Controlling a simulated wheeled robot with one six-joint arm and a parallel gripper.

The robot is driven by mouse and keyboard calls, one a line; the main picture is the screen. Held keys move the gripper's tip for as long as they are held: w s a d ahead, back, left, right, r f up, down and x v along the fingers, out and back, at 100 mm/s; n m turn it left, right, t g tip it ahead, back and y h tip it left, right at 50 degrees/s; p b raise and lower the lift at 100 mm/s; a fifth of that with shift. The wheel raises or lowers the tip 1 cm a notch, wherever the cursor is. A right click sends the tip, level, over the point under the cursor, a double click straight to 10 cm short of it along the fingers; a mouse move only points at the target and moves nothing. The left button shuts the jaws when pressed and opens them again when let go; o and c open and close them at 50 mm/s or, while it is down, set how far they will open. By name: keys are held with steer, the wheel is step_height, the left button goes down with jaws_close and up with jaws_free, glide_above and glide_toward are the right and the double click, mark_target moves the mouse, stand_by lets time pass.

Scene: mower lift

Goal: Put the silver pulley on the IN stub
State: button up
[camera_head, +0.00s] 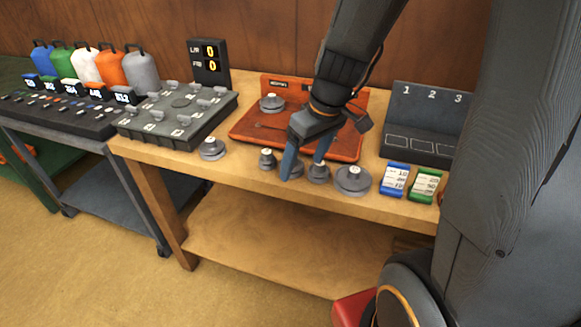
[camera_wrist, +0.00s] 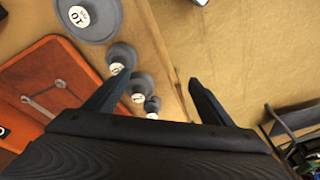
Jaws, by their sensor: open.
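Several grey, silver-looking pulleys of different sizes stand along the table's front edge. They include a wide one (camera_head: 353,181), a small one (camera_head: 318,173), another small one (camera_head: 267,159) and one farther left (camera_head: 212,149). I cannot tell which is the silver pulley. In the wrist view a wide pulley marked 10 (camera_wrist: 97,24) and smaller ones (camera_wrist: 140,90) show left of and beside my left finger. An orange board (camera_head: 240,128) carries one grey pulley (camera_head: 271,103). The IN stub cannot be made out. My gripper (camera_head: 303,169) is open and empty above the row, fingers pointing down.
A grey panel with several knobs (camera_head: 180,115) stands left of the board, and a dark display (camera_head: 209,62) behind it. A black stand numbered 1, 2, 3 (camera_head: 428,115) is at right. Blue (camera_head: 394,180) and green (camera_head: 424,185) labelled items lie before it.

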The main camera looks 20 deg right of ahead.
steer(key=w+n, duration=0.1)
steer(key=w, duration=0.1)
steer(key=w+d+n, duration=0.1)
steer(key=w+n+t, duration=0.1)
steer(key=w, duration=0.1)
steer(key=shift+w+d+r+y+b, duration=0.2)
steer(key=shift+w+r+y+b, duration=0.1)
steer(key=shift+w+y, duration=0.1)
steer(key=shift+w+p+x, duration=0.15)
steer(key=shift+p+x, duration=0.05)
steer(key=shift+x, duration=1.7)
steer(key=shift+w+p+x, duration=0.1)
steer(key=shift+p+x, duration=0.05)
steer(key=shift+x, duration=1.7)
steer(key=shift+d, duration=0.1)
steer(key=c, duration=1.5)
